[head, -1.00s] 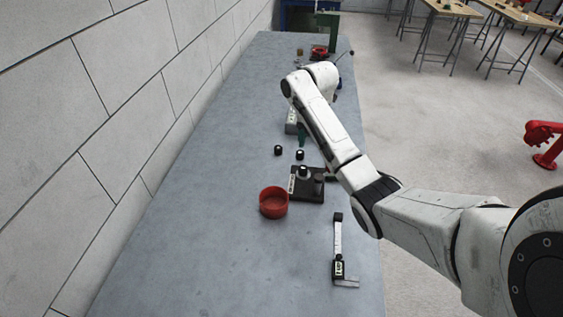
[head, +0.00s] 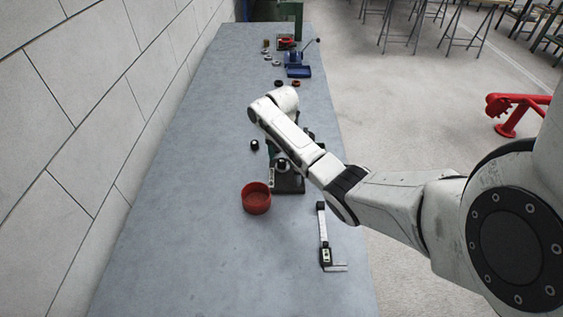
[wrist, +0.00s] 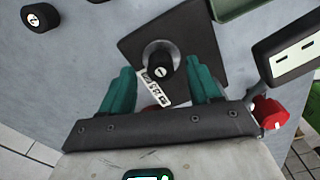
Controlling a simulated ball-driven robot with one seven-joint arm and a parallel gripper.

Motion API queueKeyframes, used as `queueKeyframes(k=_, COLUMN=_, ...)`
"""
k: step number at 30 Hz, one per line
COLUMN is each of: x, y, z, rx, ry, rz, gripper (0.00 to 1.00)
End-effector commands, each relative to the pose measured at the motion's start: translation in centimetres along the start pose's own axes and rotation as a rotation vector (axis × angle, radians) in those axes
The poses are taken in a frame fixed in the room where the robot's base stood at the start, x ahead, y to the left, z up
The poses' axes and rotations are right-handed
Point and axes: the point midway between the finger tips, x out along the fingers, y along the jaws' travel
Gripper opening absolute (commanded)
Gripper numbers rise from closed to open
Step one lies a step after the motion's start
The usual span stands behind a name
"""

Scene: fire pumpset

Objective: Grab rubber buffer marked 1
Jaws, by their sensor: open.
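A black round cap with a small white mark, seemingly a 1 (wrist: 162,62), stands on a dark square base (wrist: 194,28) in the wrist view. In the head view this base (head: 291,186) is partly hidden by my arm. My gripper (wrist: 160,76) is open, with its teal fingers to either side of the cap; I cannot tell how far above it they are. Another black round piece with a white mark, seemingly a 2 (wrist: 40,17), lies at the upper left of the wrist view. A black piece (head: 255,145) also shows on the table in the head view.
A red bowl (head: 256,200) stands left of the base. A measuring tool (head: 324,240) lies nearer on the grey table (head: 190,220). A blue tray (head: 299,72) and small parts are farther back. A block wall (head: 60,120) borders the left.

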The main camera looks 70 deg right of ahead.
Motion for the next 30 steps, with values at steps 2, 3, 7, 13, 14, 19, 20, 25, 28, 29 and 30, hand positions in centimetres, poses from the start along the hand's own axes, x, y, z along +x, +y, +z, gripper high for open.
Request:
queueKeyframes(k=2, x=0.73, y=-0.03, z=-0.03, rx=0.0, ry=0.001, rz=-0.001, gripper=0.62)
queueKeyframes(k=3, x=0.92, y=-0.01, z=-0.02, rx=0.0, ry=0.0, rz=0.0, gripper=0.62)
queueKeyframes(k=7, x=1.13, y=0.03, z=-0.02, rx=-0.001, ry=-0.001, rz=0.001, gripper=0.62)
queueKeyframes(k=13, x=1.11, y=0.03, z=-0.02, rx=0.0, ry=0.0, rz=0.001, gripper=0.54)
queueKeyframes(k=14, x=1.1, y=0.03, z=-0.02, rx=0.0, ry=0.0, rz=0.001, gripper=0.52)
queueKeyframes(k=19, x=1.09, y=0.03, z=-0.02, rx=0.0, ry=0.0, rz=0.001, gripper=0.35)
queueKeyframes(k=20, x=1.09, y=0.03, z=-0.02, rx=0.0, ry=0.0, rz=0.001, gripper=0.32)
queueKeyframes(k=25, x=1.08, y=0.03, z=-0.02, rx=0.0, ry=0.0, rz=0.001, gripper=0.16)
queueKeyframes(k=28, x=1.08, y=0.03, z=-0.02, rx=0.0, ry=0.0, rz=0.001, gripper=0.07)
queueKeyframes(k=29, x=1.08, y=0.03, z=-0.02, rx=0.0, ry=0.0, rz=0.001, gripper=0.04)
queueKeyframes(k=30, x=1.07, y=0.03, z=-0.01, rx=0.0, ry=0.0, rz=0.001, gripper=0.0)
